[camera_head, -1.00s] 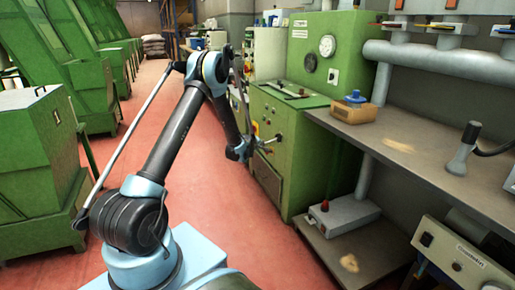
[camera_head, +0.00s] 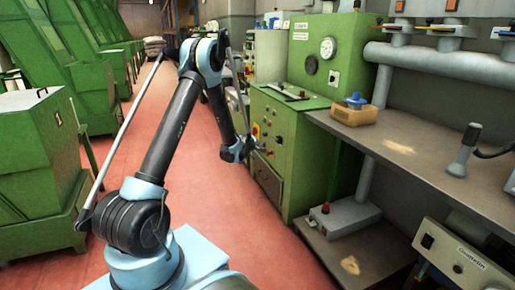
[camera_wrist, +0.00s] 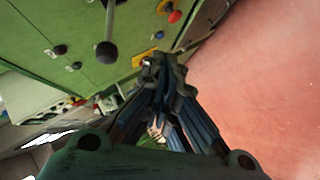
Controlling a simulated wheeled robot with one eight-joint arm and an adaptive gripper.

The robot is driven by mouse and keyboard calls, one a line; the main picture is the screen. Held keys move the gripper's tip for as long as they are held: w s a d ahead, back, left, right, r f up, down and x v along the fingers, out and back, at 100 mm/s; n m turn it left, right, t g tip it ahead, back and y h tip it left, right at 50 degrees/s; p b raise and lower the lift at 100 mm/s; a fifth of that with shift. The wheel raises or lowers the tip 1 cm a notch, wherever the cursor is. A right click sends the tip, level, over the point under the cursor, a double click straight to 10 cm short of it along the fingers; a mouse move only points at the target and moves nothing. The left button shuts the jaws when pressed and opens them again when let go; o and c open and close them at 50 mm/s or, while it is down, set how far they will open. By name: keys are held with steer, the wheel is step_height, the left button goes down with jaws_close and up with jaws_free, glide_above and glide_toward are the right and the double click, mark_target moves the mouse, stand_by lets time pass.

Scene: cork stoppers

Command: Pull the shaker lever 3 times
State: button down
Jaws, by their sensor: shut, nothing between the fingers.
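In the wrist view, a lever with a black ball knob (camera_wrist: 107,51) sticks out from a green machine panel (camera_wrist: 70,28). My gripper (camera_wrist: 163,66) is shut and empty, to the right of the knob in that view, with a visible gap between them. In the head view, my gripper (camera_head: 250,146) is by the front of the green machine (camera_head: 300,125). The lever is too small there to tell clearly.
A red button (camera_wrist: 175,16) on a yellow base and several small dark knobs sit on the panel. A workbench (camera_head: 430,160) with a blue-topped box (camera_head: 354,110) stands to the right. Red floor (camera_head: 205,190) lies open between the machine rows.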

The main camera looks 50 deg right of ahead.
steer(key=v, duration=0.7)
stand_by(0.6)
steer(key=w+a+r+t+y, duration=0.15)
steer(key=w+a+r, duration=0.35)
steer(key=a, duration=0.5)
steer(key=w+a+r+y, duration=0.25)
steer(key=w+a, duration=0.35)
steer(key=a, duration=0.4)
steer(key=w+a+r+y, duration=0.2)
steer(key=w+a+r, duration=0.35)
steer(key=a, duration=0.45)
steer(key=s+a+r+n+y, duration=0.1)
steer(key=a, duration=0.9)
steer(key=s+a+r+y, duration=0.1)
steer(key=a+r+y, duration=0.1)
steer(key=a, duration=0.9)
steer(key=s+a+f+g+y, duration=0.1)
steer(key=s+a+f+g, duration=0.1)
steer(key=s+a, duration=0.9)
steer(key=s+a+f+g+y, duration=0.1)
steer(key=s+a+f, duration=0.3)
steer(key=s+a, duration=0.8)
steer(key=shift+s+a+g, duration=0.3)
steer(key=shift+s+g, duration=0.15)
steer(key=shift+g, duration=0.2)
